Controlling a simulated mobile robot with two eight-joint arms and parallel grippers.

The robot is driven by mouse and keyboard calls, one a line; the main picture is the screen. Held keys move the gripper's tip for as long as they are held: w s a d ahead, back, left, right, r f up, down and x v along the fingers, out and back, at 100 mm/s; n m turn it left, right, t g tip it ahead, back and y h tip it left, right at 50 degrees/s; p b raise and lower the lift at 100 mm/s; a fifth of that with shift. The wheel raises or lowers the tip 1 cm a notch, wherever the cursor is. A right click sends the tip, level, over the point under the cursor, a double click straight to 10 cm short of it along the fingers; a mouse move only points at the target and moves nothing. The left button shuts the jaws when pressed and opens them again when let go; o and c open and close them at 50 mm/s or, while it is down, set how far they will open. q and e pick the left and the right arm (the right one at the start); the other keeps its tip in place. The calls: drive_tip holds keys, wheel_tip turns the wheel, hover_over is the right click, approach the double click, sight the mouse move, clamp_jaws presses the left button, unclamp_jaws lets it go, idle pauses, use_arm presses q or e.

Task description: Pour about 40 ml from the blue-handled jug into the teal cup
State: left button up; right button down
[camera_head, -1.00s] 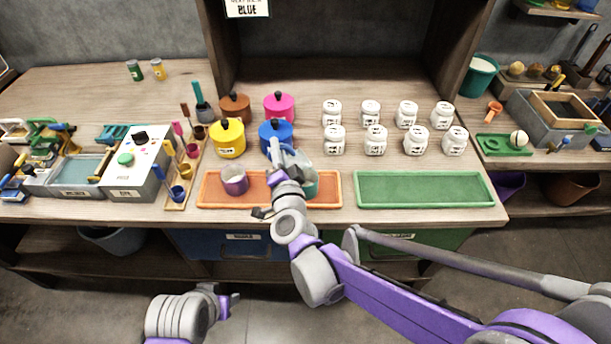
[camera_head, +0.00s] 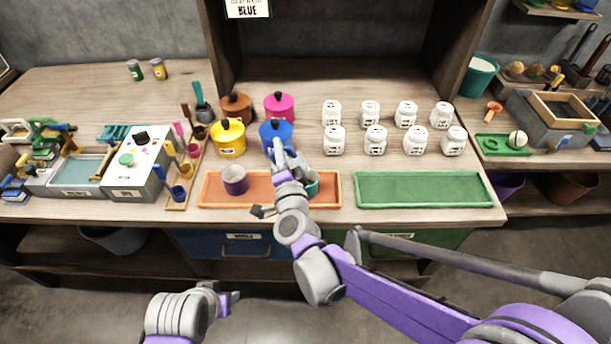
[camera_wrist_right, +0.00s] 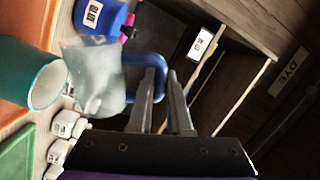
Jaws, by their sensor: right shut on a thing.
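The blue-handled jug is frosted and see-through in the right wrist view (camera_wrist_right: 97,75). My right gripper (camera_wrist_right: 168,105) is shut on its blue handle (camera_wrist_right: 148,65). The teal cup (camera_wrist_right: 46,85) is close beside the jug, its open mouth showing. I cannot tell the jug's exact tilt or any liquid level. In the head view my right gripper (camera_head: 280,152) is above the orange tray's back edge, and my arm hides most of the jug. The teal cup (camera_head: 313,186) stands in the tray, partly hidden behind my arm.
A purple cup (camera_head: 235,181) stands in the orange tray (camera_head: 213,200). Blue (camera_head: 276,138) and yellow (camera_head: 229,140) lidded pots stand behind. White jars (camera_head: 375,139) stand in rows at right. The green tray (camera_head: 425,190) is empty.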

drive_tip(key=shift+a+r+m+p, duration=0.2)
drive_tip(key=shift+a+m+p, duration=0.1)
drive_tip(key=shift+a+m, duration=0.1)
idle(0.3)
drive_tip(key=shift+d+r, duration=0.1)
drive_tip(key=shift+r, duration=0.05)
drive_tip(key=shift+d+f+m, duration=0.2)
drive_tip(key=shift+f+m, duration=0.2)
drive_tip(key=shift+m, duration=0.6)
idle(0.5)
